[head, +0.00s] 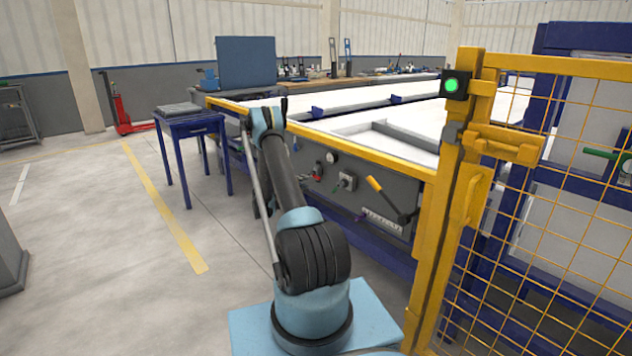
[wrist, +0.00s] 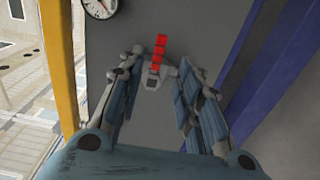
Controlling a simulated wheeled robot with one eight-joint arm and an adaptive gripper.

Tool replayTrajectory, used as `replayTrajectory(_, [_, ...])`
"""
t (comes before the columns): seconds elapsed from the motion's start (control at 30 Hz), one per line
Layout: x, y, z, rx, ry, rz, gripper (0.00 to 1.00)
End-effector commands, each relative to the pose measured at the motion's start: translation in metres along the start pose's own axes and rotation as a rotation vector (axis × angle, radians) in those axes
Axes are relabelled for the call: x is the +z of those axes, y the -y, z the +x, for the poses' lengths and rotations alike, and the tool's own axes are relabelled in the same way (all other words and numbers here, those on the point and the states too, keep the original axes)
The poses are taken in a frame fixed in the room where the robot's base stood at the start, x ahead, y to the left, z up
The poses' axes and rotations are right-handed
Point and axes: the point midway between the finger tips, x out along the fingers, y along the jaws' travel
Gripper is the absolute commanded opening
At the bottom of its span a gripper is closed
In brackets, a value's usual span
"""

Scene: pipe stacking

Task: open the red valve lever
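The red valve lever (wrist: 159,48) shows in the wrist view as a short red bar on a grey fitting (wrist: 154,77) against a grey panel. My gripper (wrist: 161,62) is open. Its two fingers stand apart, one to each side of the grey fitting and the lower part of the lever. I see gaps beside the lever, but cannot tell how far the fingertips are from the panel.
A round gauge (head: 333,157) sits near the lever; it also shows in the wrist view (wrist: 100,6). A yellow mesh gate (head: 560,150) stands at the right. A blue table (head: 187,124) is at left, with open floor before it.

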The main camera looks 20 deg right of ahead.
Motion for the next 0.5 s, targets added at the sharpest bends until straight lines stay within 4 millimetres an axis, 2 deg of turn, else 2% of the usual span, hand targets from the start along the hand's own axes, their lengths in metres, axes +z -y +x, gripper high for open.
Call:
replayTrajectory(0.3, [0.001,0.0,0.057,0.0,0.003,0.0,0.33])
replayTrajectory(0.5, [0.001,0.0,0.084,0.0,0.002,0.0,0.33])
